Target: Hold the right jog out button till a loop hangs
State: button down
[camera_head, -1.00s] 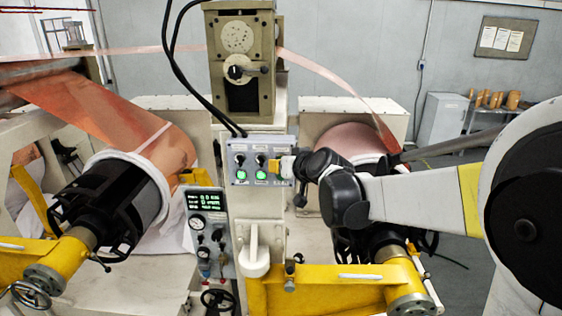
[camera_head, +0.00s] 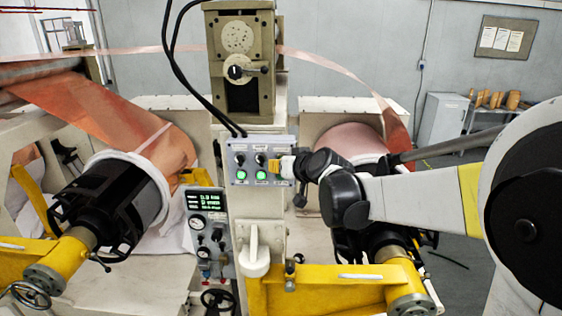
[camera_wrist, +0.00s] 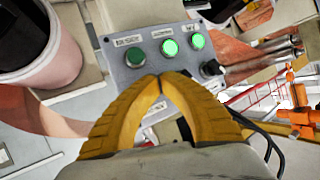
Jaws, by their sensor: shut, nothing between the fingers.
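The grey control panel (camera_head: 238,148) is on the central column, with black knobs and two lit green buttons (camera_head: 261,175) showing in the head view. In the wrist view it has two lit green buttons (camera_wrist: 169,47) and a darker green one (camera_wrist: 135,57) to their left. My gripper (camera_head: 273,166) is shut and empty, its yellow fingertips (camera_wrist: 160,77) together at the panel's right part. I cannot tell whether they touch a control. The copper strip (camera_head: 330,65) bows from the column's head down to the right reel (camera_head: 350,138), widening into a curve there.
A copper roll (camera_head: 175,150) sits on the left, with a black-and-white hub (camera_head: 105,195). A gauge panel (camera_head: 208,228) hangs below the control panel. Yellow arms (camera_head: 330,290) cross the front. Black cables (camera_head: 180,75) hang by the column.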

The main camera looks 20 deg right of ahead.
dwell(0.7)
jog(key=shift+s+a, duration=0.3)
jog(key=shift+s, duration=0.55)
jog(key=s, duration=0.1)
jog(key=s+a, duration=0.1)
jog(key=s, duration=0.2)
jog(key=shift+s+a+p, duration=0.25)
jog(key=shift+s+p, duration=0.05)
jog(key=shift+s, duration=0.05)
jog(key=shift+f, duration=0.1)
jog(key=s+f+g+h+b, duration=0.1)
jog(key=s+f+g+b, duration=0.1)
jog(key=s+f+b, duration=0.7)
jog(key=s+d+f+g+h+b, duration=0.1)
jog(key=s+f+g+b, duration=0.1)
jog(key=s+f+b, duration=0.7)
jog(key=s+f+g+b, duration=0.2)
jog(key=s+f+b, duration=0.8)
jog(key=f, duration=1.3)
jog(key=b, duration=0.5)
jog(key=shift+d+f+h, duration=0.25)
jog(key=shift+d+h, duration=0.05)
jog(key=shift+h, duration=0.1)
